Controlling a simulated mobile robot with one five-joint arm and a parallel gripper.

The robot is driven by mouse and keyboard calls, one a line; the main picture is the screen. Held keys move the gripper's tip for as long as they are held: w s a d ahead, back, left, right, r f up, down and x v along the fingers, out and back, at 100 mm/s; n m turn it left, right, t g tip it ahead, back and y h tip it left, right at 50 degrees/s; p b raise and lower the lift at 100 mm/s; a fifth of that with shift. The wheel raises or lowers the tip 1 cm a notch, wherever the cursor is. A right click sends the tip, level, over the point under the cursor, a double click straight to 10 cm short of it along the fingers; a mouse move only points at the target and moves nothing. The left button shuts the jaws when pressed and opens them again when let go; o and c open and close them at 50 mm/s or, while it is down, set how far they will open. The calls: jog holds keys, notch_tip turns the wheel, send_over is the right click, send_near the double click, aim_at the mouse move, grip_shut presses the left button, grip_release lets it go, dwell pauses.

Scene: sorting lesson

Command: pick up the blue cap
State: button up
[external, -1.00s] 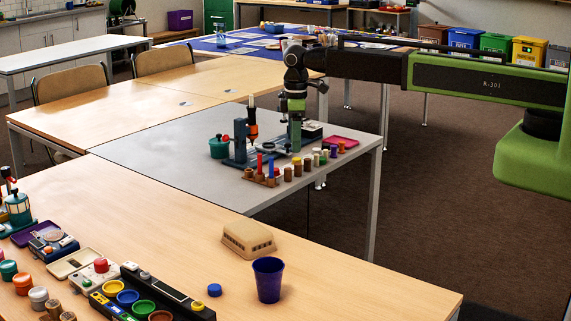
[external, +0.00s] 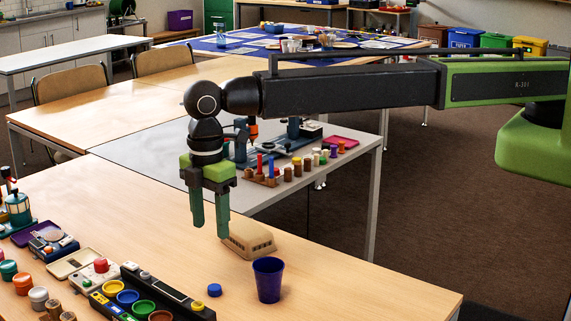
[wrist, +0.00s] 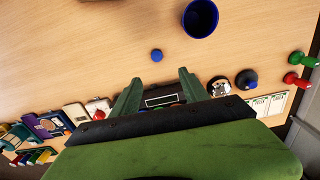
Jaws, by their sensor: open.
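The blue cap (external: 214,290) lies on the wooden table, just left of the dark blue cup (external: 268,279). In the wrist view the cap (wrist: 156,55) lies beyond my fingertips, roughly in line with the space between them, and the cup (wrist: 200,18) is up and to its right. My gripper (external: 210,230) points down with its two green fingers apart and empty. In the external view it hangs above the table, higher in the picture than the cap. The fingers (wrist: 158,78) also show spread in the wrist view. Nothing hides the cap.
A tan moulded box (external: 248,239) sits behind the cup, close to my right finger in the picture. A black tray with coloured cups (external: 180,292) stands left of the cap. Bare wood lies around the cap.

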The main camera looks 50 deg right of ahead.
jog(key=b, duration=0.9)
send_over(214, 287)
jog(key=f, duration=1)
jog(key=shift+s+a+f, duration=0.15)
jog(key=shift+s+f, duration=0.05)
jog(key=shift+s, duration=0.15)
jog(key=f+b, duration=0.5)
jog(key=shift+w+f, duration=0.1)
jog(key=shift+w, duration=0.2)
jog(key=shift+r, duration=0.2)
grip_shut()
